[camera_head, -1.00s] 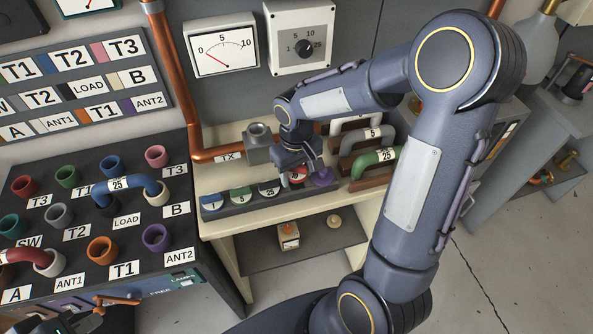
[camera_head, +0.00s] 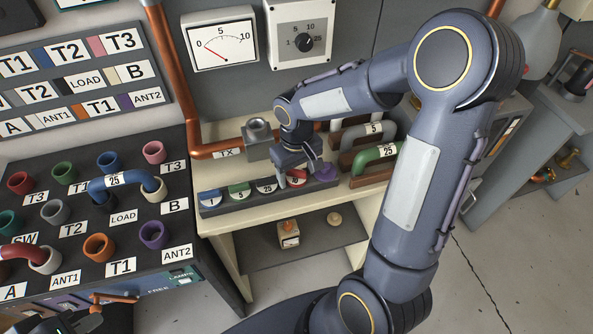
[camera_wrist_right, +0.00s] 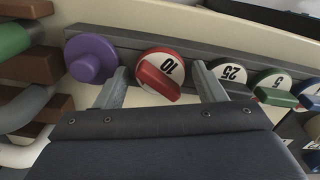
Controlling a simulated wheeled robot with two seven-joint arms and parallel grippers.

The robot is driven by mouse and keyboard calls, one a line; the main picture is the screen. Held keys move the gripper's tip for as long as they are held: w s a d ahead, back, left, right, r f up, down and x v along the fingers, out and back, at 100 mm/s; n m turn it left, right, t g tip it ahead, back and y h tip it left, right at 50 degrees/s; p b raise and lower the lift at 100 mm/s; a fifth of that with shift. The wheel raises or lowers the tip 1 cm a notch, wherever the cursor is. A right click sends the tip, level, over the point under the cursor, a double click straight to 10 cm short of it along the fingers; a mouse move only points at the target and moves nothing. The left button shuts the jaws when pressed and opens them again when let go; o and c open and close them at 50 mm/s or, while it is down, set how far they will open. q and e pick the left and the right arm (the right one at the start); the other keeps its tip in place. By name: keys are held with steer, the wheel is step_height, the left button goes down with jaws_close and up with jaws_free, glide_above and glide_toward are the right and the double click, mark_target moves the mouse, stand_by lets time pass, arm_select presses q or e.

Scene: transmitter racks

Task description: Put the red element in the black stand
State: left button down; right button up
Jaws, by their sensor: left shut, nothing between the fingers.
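The red element (camera_head: 295,177) is a disc with a red grip and a white face. In the right wrist view the red element (camera_wrist_right: 158,78), marked 10, sits upright in the dark stand (camera_wrist_right: 133,39) between a purple round element (camera_wrist_right: 92,58) and a white-faced one marked 25 (camera_wrist_right: 230,78). The dark stand (camera_head: 222,208) is a long, low rack on the cream bench. My right gripper (camera_head: 297,174) is over it. In its wrist view my right gripper (camera_wrist_right: 160,88) is open, one finger on each side of the red element. My left gripper is not in view.
Blue (camera_head: 209,198) and green (camera_head: 238,190) elements stand further left in the rack. A grey TX socket block (camera_head: 257,148) is behind. Curved pipes (camera_head: 375,155) lie to the right. A patch panel (camera_head: 80,215) with colored sockets is at left.

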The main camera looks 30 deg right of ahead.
mark_target(297, 171)
steer(key=shift+r, duration=3.95)
steer(key=shift+s, duration=0.1)
steer(key=s+a+r+m+t+y, duration=0.1)
steer(key=s+a+r+t+y, duration=0.1)
steer(key=s, duration=0.6)
steer(key=s+a+r+m+t+y, duration=0.1)
steer(key=s+a+r+t, duration=0.1)
steer(key=s, duration=0.6)
steer(key=shift+s+t+y, duration=0.35)
steer(key=shift+t+y, duration=0.05)
steer(key=shift+t, duration=0.4)
